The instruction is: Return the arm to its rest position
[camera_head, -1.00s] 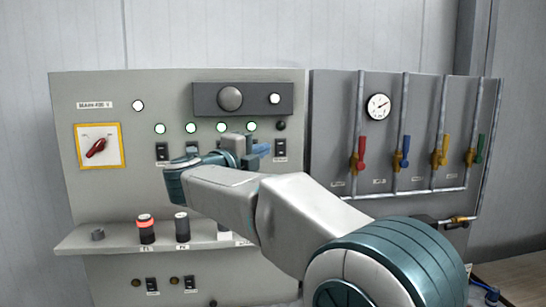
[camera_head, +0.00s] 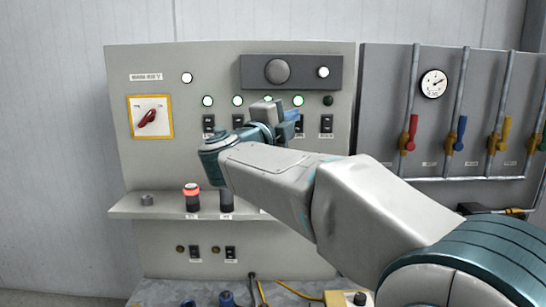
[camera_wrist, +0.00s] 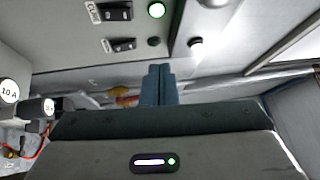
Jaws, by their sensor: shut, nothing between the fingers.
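My arm reaches from the lower right across the front of a grey control panel (camera_head: 230,68) in the head view. My gripper (camera_head: 292,116) is in front of the row of black switches and lit lamps, its blue fingers pointing right. In the wrist view my gripper (camera_wrist: 158,72) shows its two blue fingers pressed side by side, shut with nothing between them. Whether the fingers touch the panel cannot be told. Part of the switch row and the shelf is hidden behind my arm.
A red rotary switch (camera_head: 148,117) in a yellow frame is at the panel's left. A shelf (camera_head: 125,208) juts out below, bearing a red-topped cylinder (camera_head: 192,196) and a black one (camera_head: 227,200). Right, a pipe panel carries a gauge (camera_head: 433,83) and coloured valve levers (camera_head: 412,132).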

